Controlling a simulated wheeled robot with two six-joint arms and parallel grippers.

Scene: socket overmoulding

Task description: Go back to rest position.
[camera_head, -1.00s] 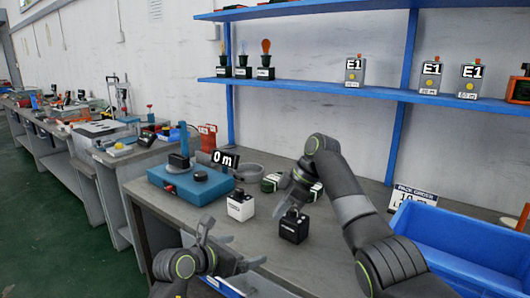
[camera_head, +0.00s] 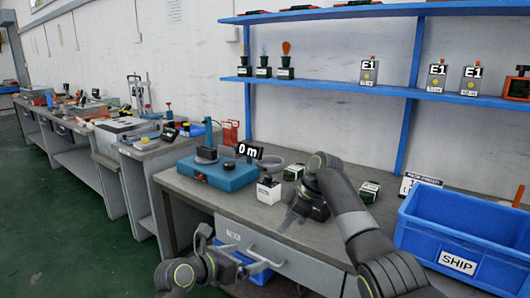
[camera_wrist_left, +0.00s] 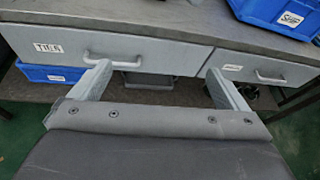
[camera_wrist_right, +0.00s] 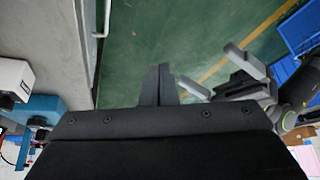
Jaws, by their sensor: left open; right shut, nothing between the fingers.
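My left gripper (camera_head: 262,263) is in front of the workbench's drawer front, low in the head view. In the left wrist view its two fingers (camera_wrist_left: 158,85) stand wide apart with nothing between them. My right gripper (camera_head: 291,221) hangs pointing down by the bench's front edge in the head view. In the right wrist view its fingers (camera_wrist_right: 159,86) are together and empty, over the green floor. The open left gripper (camera_wrist_right: 232,75) also shows there. My right wrist hides part of the bench top.
The grey workbench (camera_head: 235,205) carries a blue device (camera_head: 217,174), a white block (camera_head: 268,191) and green-black parts (camera_head: 369,191). A blue SHIP bin (camera_head: 458,262) stands at the right. Blue shelves (camera_head: 330,86) hang behind. Green floor (camera_head: 100,245) is clear at the left.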

